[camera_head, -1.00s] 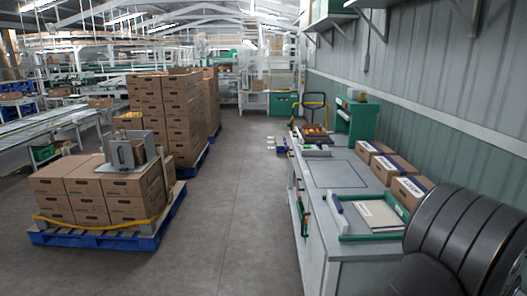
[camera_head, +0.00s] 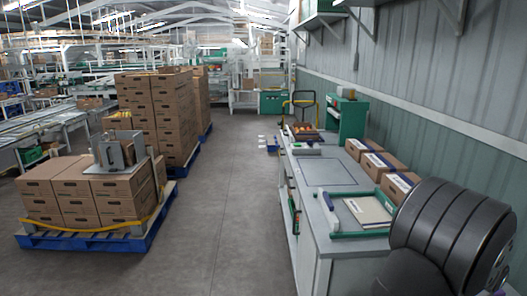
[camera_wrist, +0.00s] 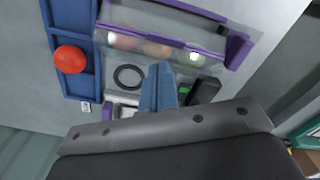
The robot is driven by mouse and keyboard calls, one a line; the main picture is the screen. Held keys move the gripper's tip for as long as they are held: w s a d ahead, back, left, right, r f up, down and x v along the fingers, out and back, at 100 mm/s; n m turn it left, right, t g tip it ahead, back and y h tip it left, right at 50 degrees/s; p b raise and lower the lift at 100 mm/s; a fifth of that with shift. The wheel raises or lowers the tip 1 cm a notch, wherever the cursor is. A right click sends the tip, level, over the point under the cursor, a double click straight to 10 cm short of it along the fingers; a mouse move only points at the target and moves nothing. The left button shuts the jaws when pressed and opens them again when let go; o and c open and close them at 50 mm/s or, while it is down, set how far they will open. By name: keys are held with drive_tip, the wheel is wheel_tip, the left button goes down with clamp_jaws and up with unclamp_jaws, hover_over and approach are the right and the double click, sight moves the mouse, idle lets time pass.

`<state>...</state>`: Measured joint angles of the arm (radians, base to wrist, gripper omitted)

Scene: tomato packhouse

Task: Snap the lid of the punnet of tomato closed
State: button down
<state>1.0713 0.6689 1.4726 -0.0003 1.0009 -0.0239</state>
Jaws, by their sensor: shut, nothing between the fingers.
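In the wrist view, a clear punnet with purple edging (camera_wrist: 175,40) lies at the top, with several pale reddish rounded shapes, likely tomatoes, showing through its clear plastic. I cannot tell its lid from its base, or how far the lid is open. My gripper (camera_wrist: 158,72) is shut and empty, its blue-grey fingers pointing toward the purple edge. I cannot tell whether the tips touch the punnet. A red tomato (camera_wrist: 70,59) sits in a blue tray (camera_wrist: 60,18) to the left. In the head view my gripper is not visible; my dark arm fills the lower right.
A black ring (camera_wrist: 130,77) and a dark device with a green patch (camera_wrist: 204,90) lie near the fingers.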

wheel_tip(320, 180, up, 6)
idle(0.6)
wheel_tip(320, 180, down, 7)
drive_tip(key=shift+r, duration=0.4)
idle(0.4)
